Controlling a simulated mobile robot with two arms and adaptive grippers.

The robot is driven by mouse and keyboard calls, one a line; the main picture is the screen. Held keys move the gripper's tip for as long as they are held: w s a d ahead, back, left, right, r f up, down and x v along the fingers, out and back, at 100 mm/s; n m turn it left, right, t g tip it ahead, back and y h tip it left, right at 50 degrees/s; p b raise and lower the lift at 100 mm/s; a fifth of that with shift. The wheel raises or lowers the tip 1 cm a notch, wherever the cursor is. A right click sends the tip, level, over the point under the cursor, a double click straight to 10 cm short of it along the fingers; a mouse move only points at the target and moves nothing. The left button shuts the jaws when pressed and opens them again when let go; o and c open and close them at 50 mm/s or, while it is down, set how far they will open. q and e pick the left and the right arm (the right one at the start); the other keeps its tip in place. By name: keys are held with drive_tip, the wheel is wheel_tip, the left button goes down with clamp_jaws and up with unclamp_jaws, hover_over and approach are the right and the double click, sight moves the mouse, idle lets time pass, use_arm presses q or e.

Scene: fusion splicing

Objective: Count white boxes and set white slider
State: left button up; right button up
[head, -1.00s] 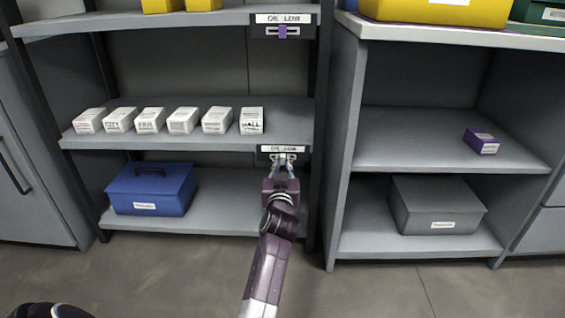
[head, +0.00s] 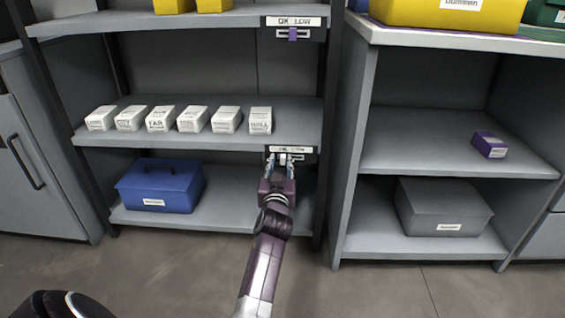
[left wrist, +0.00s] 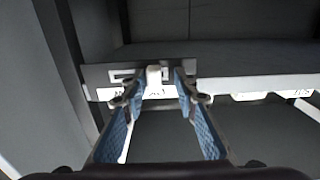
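Several white boxes (head: 194,119) stand in a row on the left rack's middle shelf (head: 180,142). Below that shelf's right end is a label plate (head: 303,150) reading "OK LOW", with a slot under it. The white slider (left wrist: 154,75) sits near the middle of this slot in the left wrist view, where the plate appears upside down. My left gripper (head: 285,164) is at this plate. The left wrist view shows its two blue-padded fingers (left wrist: 160,82) apart, one on each side of the slider, with a visible gap on the right. My right gripper is not in view.
An upper plate (head: 293,22) carries a purple slider (head: 292,35). A blue box (head: 160,187) stands on the bottom shelf, left of my arm. The right rack holds a small purple box (head: 489,145), a grey box (head: 441,206) and a yellow bin (head: 447,12). Open floor lies in front.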

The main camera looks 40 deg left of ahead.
use_arm(q)
wheel_tip(320, 180, up, 10)
idle(0.7)
idle(0.4)
